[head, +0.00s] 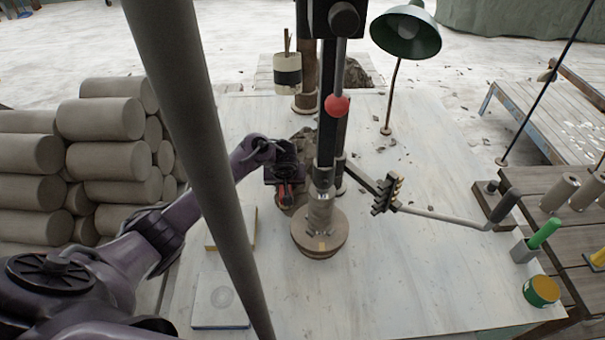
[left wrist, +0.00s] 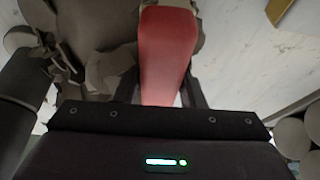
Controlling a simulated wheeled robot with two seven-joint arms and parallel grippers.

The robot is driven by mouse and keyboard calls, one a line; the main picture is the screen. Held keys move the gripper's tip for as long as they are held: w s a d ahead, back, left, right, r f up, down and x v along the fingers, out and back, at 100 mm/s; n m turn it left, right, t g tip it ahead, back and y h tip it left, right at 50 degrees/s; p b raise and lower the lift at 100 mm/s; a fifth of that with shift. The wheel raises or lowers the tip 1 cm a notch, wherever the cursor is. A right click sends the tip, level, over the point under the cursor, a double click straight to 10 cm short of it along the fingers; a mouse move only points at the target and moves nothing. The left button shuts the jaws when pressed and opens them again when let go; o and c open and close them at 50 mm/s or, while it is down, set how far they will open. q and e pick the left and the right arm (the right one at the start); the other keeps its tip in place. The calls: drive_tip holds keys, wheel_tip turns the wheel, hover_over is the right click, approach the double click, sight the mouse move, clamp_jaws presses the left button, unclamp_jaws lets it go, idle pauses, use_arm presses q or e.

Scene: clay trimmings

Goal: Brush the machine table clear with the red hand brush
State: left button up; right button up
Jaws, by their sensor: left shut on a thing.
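My left gripper (head: 287,185) reaches in from the left and is shut on the red hand brush (head: 287,196), left of the machine's column. In the left wrist view the red brush (left wrist: 168,50) stands between the fingers (left wrist: 160,95), beside a heap of grey-brown clay trimmings (left wrist: 85,50). The brush's bristles are hidden. The machine table (head: 400,270) is a pale board. Trimmings (head: 388,145) lie scattered right of the column, and a darker heap (head: 300,145) lies behind the gripper. My right gripper is not in view.
The machine's column (head: 328,110) with a round wooden base (head: 319,232) stands mid-table. A lever arm (head: 440,217) extends right. A green lamp (head: 405,32) stands behind. Clay cylinders (head: 100,120) are stacked at left. A green-handled tool (head: 543,233) and a green tin (head: 541,291) sit at right.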

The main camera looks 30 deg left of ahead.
use_arm(q)
drive_tip(key=shift+w+a+b, duration=0.45)
drive_tip(key=shift+w+b, duration=0.15)
drive_tip(key=shift+w, duration=0.2)
drive_tip(key=shift+w+a+b, duration=0.4)
drive_tip(key=shift+w+b, duration=0.2)
drive_tip(key=shift+w, duration=0.25)
drive_tip(key=shift+w+a+b, duration=0.45)
drive_tip(key=shift+w+b, duration=0.15)
drive_tip(key=shift+w, duration=0.2)
drive_tip(key=w+b, duration=0.1)
drive_tip(key=w+a+b, duration=0.1)
drive_tip(key=b, duration=0.1)
drive_tip(key=shift+w+a+f, duration=0.1)
drive_tip(key=shift+w+a, duration=0.1)
drive_tip(key=shift+w, duration=0.1)
drive_tip(key=b, duration=0.1)
drive_tip(key=w+b, duration=0.1)
drive_tip(key=b, duration=0.1)
drive_tip(key=shift+w+a+r, duration=0.2)
drive_tip(key=shift+a, duration=0.2)
drive_tip(key=shift+w+a+b, duration=0.1)
drive_tip(key=shift+w+b, duration=0.1)
drive_tip(key=shift+b, duration=0.2)
drive_tip(key=shift+w+a+r, duration=0.1)
drive_tip(key=shift+w+r, duration=0.05)
drive_tip(key=shift+r, duration=0.1)
drive_tip(key=shift+r, duration=0.15)
